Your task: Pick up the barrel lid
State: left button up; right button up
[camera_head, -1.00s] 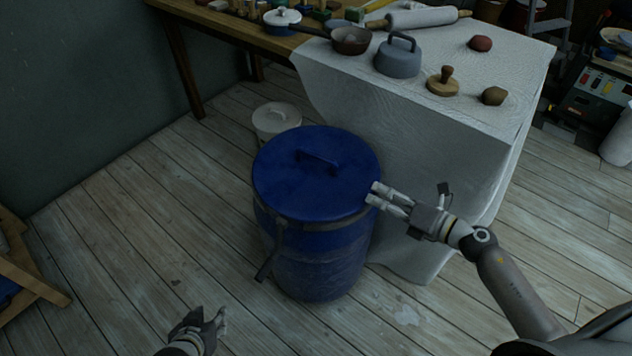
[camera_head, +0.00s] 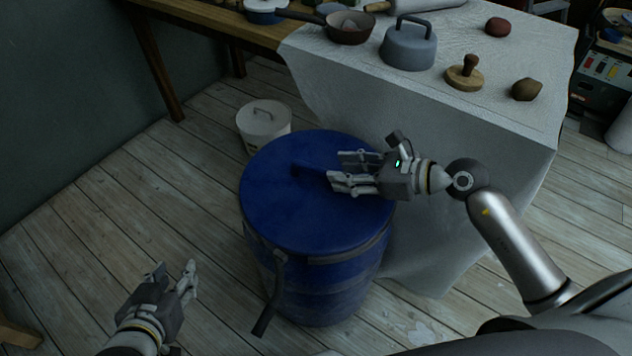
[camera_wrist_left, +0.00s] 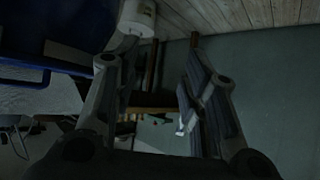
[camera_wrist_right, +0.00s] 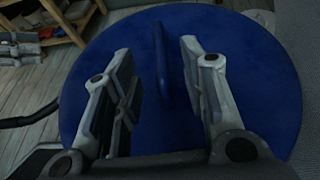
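A blue barrel (camera_head: 315,285) stands upright on the floor, topped by a round blue lid (camera_head: 285,215) with a raised bar handle (camera_head: 312,172). My right gripper (camera_head: 338,170) is above the lid, at the right end of the handle. In the right wrist view the handle (camera_wrist_right: 161,60) lies between the two parted fingers, with no visible contact. My left gripper (camera_head: 175,275) is open and empty, low to the left of the barrel. The left wrist view shows its parted fingers with nothing between them, and the blue lid (camera_wrist_left: 35,70) at the left edge.
A white lidded bucket (camera_head: 262,125) stands behind the barrel. A cloth-covered table (camera_head: 480,130) close to the right carries a pan (camera_head: 350,28), a grey iron-like weight (camera_head: 408,45) and a wooden stamp (camera_head: 464,75).

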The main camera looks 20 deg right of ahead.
aim_at(318, 170)
jog(key=shift+x, duration=1.2)
jog(key=b+x, duration=0.1)
jog(key=x, duration=0.3)
jog(key=shift+f, duration=0.15)
jog(key=shift+w+a+f, duration=0.15)
jog(key=shift+w+a, duration=0.1)
jog(key=shift+a, duration=0.05)
pick_arm(q)
jog(key=w+d+r+t+h, duration=0.1)
jog(key=w+r+t, duration=0.2)
jog(key=r, duration=0.2)
jog(key=shift+w+d, duration=0.35)
jog(key=shift+w, duration=0.05)
pick_arm(e)
grip_shut()
